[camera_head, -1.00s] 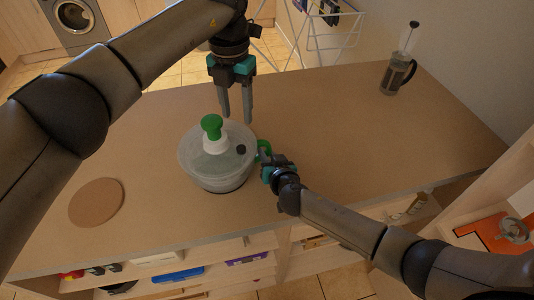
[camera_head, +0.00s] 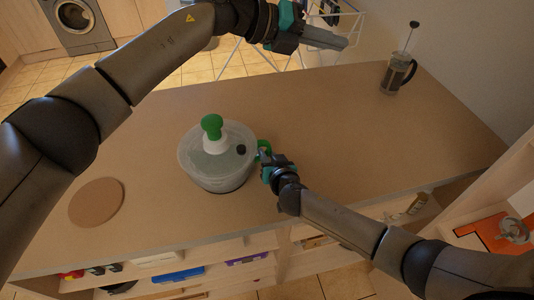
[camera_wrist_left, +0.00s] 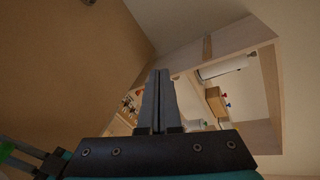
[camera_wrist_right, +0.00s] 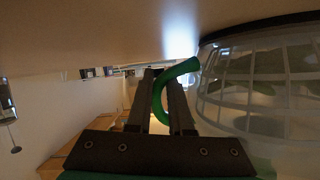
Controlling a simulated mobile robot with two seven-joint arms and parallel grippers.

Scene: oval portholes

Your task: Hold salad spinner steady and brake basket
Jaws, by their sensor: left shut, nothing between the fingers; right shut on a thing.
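The salad spinner (camera_head: 217,172) stands upright on the counter, a clear bowl with a translucent lid, a green and white knob (camera_head: 212,127) on top and a small dark button (camera_head: 240,149) on the lid. Its green side handle (camera_head: 264,148) is at its right side. My right gripper (camera_head: 264,160) is shut on this handle; the right wrist view shows the green handle (camera_wrist_right: 163,93) between the fingers, beside the bowl with the basket's ribs (camera_wrist_right: 258,85). My left gripper (camera_head: 345,41) is shut and empty, raised beyond the far side of the counter and away from the spinner. Its closed fingers show in the left wrist view (camera_wrist_left: 158,85).
A round brown board (camera_head: 96,203) lies left of the spinner. A French press (camera_head: 395,75) stands at the far right. A white drying rack (camera_head: 335,30) is behind the counter, and open shelves run below its front edge.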

